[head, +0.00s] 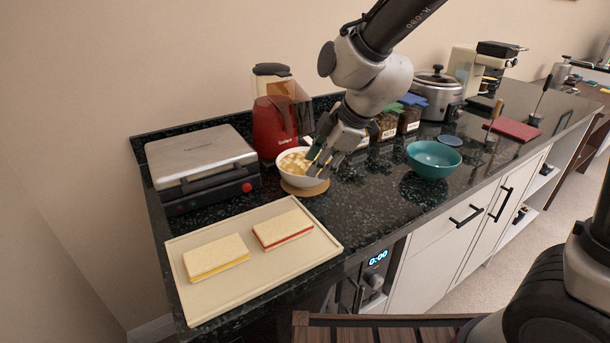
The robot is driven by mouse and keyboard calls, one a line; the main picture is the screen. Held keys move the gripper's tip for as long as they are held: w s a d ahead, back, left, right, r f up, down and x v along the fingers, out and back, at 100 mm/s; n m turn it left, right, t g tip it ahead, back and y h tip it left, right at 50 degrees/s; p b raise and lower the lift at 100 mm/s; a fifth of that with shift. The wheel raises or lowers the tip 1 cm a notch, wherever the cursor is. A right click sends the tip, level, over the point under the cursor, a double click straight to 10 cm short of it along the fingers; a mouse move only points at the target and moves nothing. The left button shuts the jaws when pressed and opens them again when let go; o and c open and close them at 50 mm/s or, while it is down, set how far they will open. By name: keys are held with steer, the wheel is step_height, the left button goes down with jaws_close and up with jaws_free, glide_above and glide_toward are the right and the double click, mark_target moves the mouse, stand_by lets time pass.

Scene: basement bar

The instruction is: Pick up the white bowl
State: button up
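The white bowl (288,176) stands upright on a round wooden coaster (305,190) on the dark counter, in front of the red appliance. It holds pale yellowish pieces. My gripper (319,165) reaches down from the upper right to the bowl's right side, with its fingers at the rim. The fingers overlap the right part of the bowl and hide some of the rim. Whether they touch or close on the rim is too small to tell.
A red appliance (276,125) stands close behind the bowl, and a sandwich press (203,165) is to its left. A cutting board (318,247) with two sandwiches lies in front. A teal bowl (433,160) stands to the right, with jars (387,122) behind. Dark counter between the bowls is clear.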

mark_target(306, 179)
steer(key=x, duration=0.7)
steer(key=shift+a+f, duration=0.2)
steer(key=shift+a, duration=0.1)
steer(key=shift+c, duration=0.5)
jaws_close()
